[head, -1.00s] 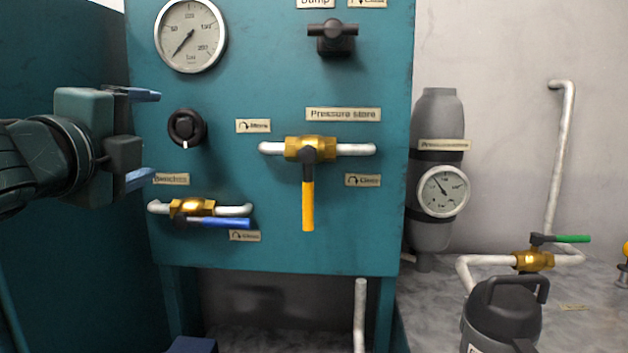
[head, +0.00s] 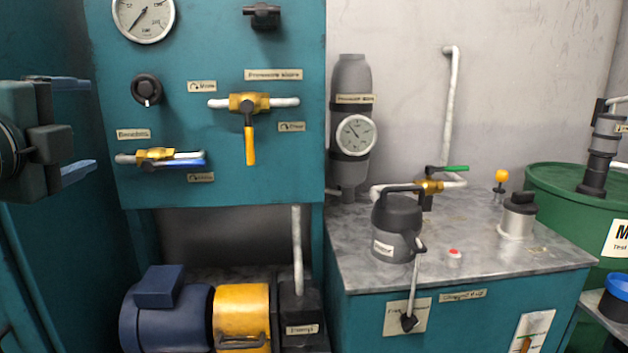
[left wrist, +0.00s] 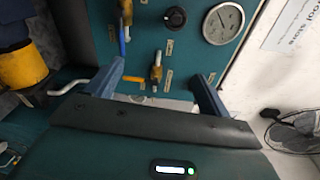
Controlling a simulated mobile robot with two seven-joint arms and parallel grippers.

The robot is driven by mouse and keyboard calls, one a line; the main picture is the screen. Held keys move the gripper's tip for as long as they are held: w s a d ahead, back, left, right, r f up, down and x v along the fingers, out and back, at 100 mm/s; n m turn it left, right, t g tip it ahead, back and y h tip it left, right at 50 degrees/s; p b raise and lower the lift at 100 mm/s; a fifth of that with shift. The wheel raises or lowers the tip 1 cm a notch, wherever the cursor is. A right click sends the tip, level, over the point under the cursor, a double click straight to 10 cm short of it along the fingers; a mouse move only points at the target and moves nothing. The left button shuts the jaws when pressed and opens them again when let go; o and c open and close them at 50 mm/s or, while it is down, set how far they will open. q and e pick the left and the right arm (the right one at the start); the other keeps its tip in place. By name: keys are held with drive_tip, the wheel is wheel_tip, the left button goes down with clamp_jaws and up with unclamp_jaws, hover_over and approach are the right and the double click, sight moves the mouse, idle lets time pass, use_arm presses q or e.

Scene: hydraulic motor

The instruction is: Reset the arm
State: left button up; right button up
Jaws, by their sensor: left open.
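My left gripper (head: 75,129) is at the left edge in the head view, its two blue fingers apart and pointing right, with nothing between them. In the left wrist view its fingers (left wrist: 160,90) are spread wide, with the teal panel beyond. The panel (head: 225,185) carries a blue-handled valve (head: 180,163) with its handle level and a yellow-handled valve (head: 249,130) with its handle hanging down. The gripper is left of both valves and apart from them. My right gripper is not in view.
A blue and yellow motor (head: 241,312) sits below the panel. To the right is a bench (head: 470,250) with a grey can (head: 397,228) and a green-handled valve (head: 440,180). A green drum (head: 570,190) stands at the far right. A fan (left wrist: 295,130) shows in the left wrist view.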

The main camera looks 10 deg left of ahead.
use_arm(q)
drive_tip(key=w+f+h, duration=0.3)
drive_tip(key=w+f, duration=0.3)
drive_tip(key=f, duration=0.3)
drive_tip(key=s+d+f+n+g+h, duration=0.15)
drive_tip(key=d+f, duration=0.25)
drive_tip(key=f, duration=0.7)
drive_tip(key=w+d+f+n+g+h, duration=0.1)
drive_tip(key=d+f+n+g+h, duration=0.3)
drive_tip(key=f, duration=0.7)
drive_tip(key=s+d+f+n+t, duration=0.3)
drive_tip(key=s+d+f+n, duration=0.5)
drive_tip(key=s+d+f, duration=0.55)
wheel_tip(320, 180, up, 6)
drive_tip(key=g+y+p, duration=0.1)
drive_tip(key=g+p, duration=0.2)
drive_tip(key=p, duration=1.6)
drive_tip(key=shift+w+d+g, duration=0.1)
drive_tip(key=shift+d+g, duration=0.05)
drive_tip(key=shift+g, duration=0.2)
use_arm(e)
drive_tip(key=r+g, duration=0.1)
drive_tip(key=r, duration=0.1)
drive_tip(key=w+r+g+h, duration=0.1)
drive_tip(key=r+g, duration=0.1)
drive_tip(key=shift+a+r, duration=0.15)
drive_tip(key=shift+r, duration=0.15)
